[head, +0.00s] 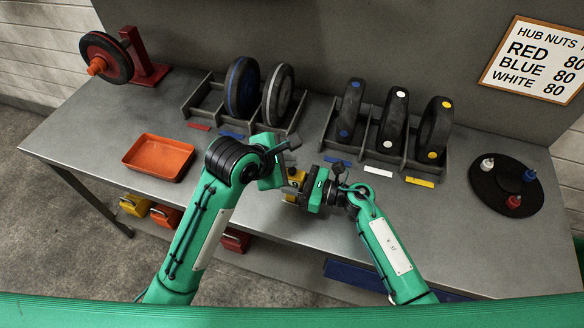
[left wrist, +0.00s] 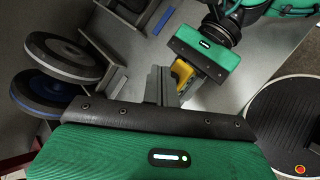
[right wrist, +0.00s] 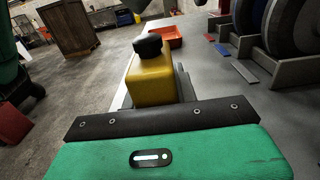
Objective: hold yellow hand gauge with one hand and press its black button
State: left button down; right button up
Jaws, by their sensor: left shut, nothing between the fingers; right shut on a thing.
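The yellow hand gauge (head: 295,182) is above the middle of the bench, in my right gripper (head: 302,189). In the right wrist view the yellow body (right wrist: 163,80) stands up between the fingers, with its black button (right wrist: 148,46) on top. My right gripper is shut on the gauge. My left gripper (head: 288,172) is shut and empty, close beside the gauge. In the left wrist view its fingertips (left wrist: 160,75) are just left of the yellow gauge (left wrist: 182,74). I cannot tell whether they touch it; the button is not clear there.
An orange tray (head: 158,158) lies on the bench at left. Two racks holding wheels (head: 242,88) stand at the back. A black round plate (head: 505,186) with coloured nuts is at right. A wheel on a red stand (head: 146,58) is at the far left. The bench front is fairly clear.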

pick_arm(q)
jog(key=shift+f, duration=0.1)
dwell(0.3)
jog(key=shift+f, duration=0.35)
jog(key=shift+f, duration=0.5)
dwell(0.8)
jog(key=shift+r, duration=0.95)
jog(key=shift+r, duration=2.5)
